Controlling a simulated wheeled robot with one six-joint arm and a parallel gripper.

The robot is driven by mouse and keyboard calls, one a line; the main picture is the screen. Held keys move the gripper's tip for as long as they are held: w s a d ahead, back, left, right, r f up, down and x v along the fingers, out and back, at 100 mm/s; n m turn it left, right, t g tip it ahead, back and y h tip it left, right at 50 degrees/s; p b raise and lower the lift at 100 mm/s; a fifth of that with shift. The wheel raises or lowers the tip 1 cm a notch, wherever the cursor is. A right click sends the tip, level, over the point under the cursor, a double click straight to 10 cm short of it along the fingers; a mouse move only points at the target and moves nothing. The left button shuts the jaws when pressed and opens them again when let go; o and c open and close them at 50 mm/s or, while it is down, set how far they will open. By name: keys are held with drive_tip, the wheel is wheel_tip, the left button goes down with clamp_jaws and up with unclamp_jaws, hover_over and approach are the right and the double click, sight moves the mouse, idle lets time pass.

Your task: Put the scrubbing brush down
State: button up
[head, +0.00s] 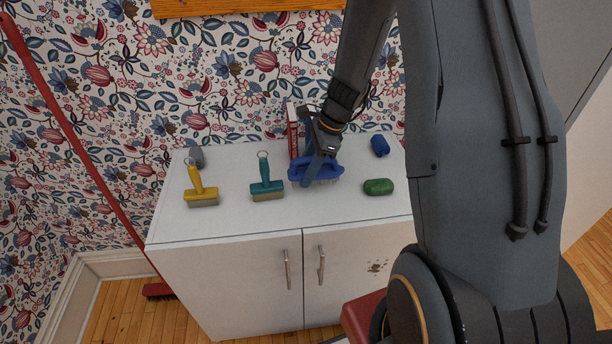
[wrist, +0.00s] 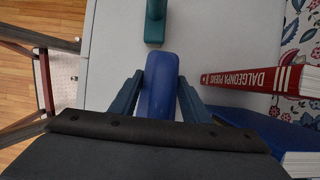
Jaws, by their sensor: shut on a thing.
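The blue scrubbing brush (head: 314,171) is over the back middle of the white cabinet top (head: 335,205), with its pale bristles facing down. I cannot tell whether the bristles touch the top. My gripper (head: 318,154) is shut on the brush from above. In the wrist view, the brush's rounded blue body (wrist: 159,84) sits between the two fingers of my gripper (wrist: 158,98). The rest of the brush is hidden behind the gripper body there.
A red book (wrist: 240,78) is close beside the gripper. A green item (head: 379,187) and a blue item (head: 380,146) lie right. The front middle of the top is clear.

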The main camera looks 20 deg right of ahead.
drive_tip(key=shift+f, duration=1.35)
drive_tip(key=shift+f, duration=0.1)
drive_tip(key=o, duration=0.9)
drive_tip(key=shift+o, duration=0.2)
